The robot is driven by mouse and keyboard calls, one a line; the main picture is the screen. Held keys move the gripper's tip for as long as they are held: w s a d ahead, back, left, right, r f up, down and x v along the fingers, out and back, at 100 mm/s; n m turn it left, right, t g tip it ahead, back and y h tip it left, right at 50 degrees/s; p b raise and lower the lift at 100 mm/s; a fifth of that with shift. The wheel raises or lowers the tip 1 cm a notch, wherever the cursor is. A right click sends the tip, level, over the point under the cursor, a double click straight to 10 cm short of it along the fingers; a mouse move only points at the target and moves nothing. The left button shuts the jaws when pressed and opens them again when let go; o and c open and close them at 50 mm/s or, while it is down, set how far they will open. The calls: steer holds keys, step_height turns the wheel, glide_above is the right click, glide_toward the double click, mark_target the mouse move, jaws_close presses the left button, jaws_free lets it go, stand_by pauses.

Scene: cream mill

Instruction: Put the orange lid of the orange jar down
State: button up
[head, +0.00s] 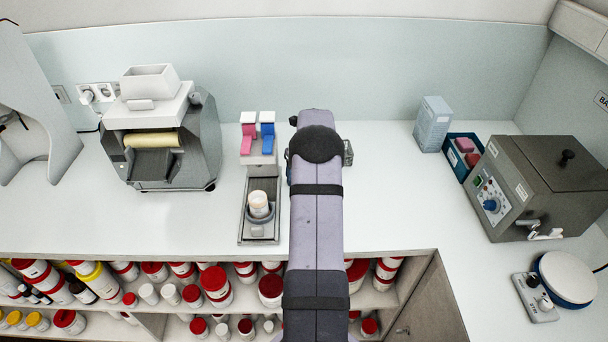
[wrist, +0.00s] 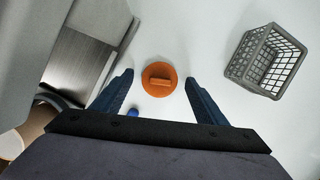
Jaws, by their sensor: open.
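The orange lid (wrist: 156,89) lies on the white counter in the wrist view, with its raised bar grip facing up. My gripper (wrist: 158,80) is open, with one blue finger on each side of the lid and clear of it in the picture. The lid is hidden behind my arm in the head view. I see no orange jar in either view. A small blue thing (wrist: 133,112) shows near the left finger, partly hidden.
A grey wire basket (wrist: 258,68) stands right of the lid. A metal dispenser stand (head: 258,175) with a white cup (head: 259,204) is left of my arm. A grey roller mill (head: 160,135) stands farther left.

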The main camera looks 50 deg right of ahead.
steer(key=b+v, duration=0.3)
steer(key=v, duration=0.9)
steer(key=shift+a, duration=0.15)
steer(key=s+a+r+n+g+y+p, duration=0.1)
steer(key=a+r+n+p, duration=0.15)
steer(key=a+n, duration=0.9)
steer(key=s+a+r+n+g+p, duration=0.1)
steer(key=s+a+n+p, duration=0.15)
steer(key=a+n, duration=0.85)
steer(key=s+a+r+n+p, duration=0.1)
steer(key=s+a+n+p, duration=0.2)
steer(key=s+a+n, duration=0.5)
steer(key=s+a+n+p, duration=0.4)
steer(key=s+a+n, duration=0.2)
steer(key=a+n, duration=0.45)
step_height(320, 180, down, 46)
steer(key=b, duration=4.6)
steer(key=shift+a+r+m+g, duration=0.2)
steer(key=shift+m+g, duration=0.1)
steer(key=shift+g, duration=0.1)
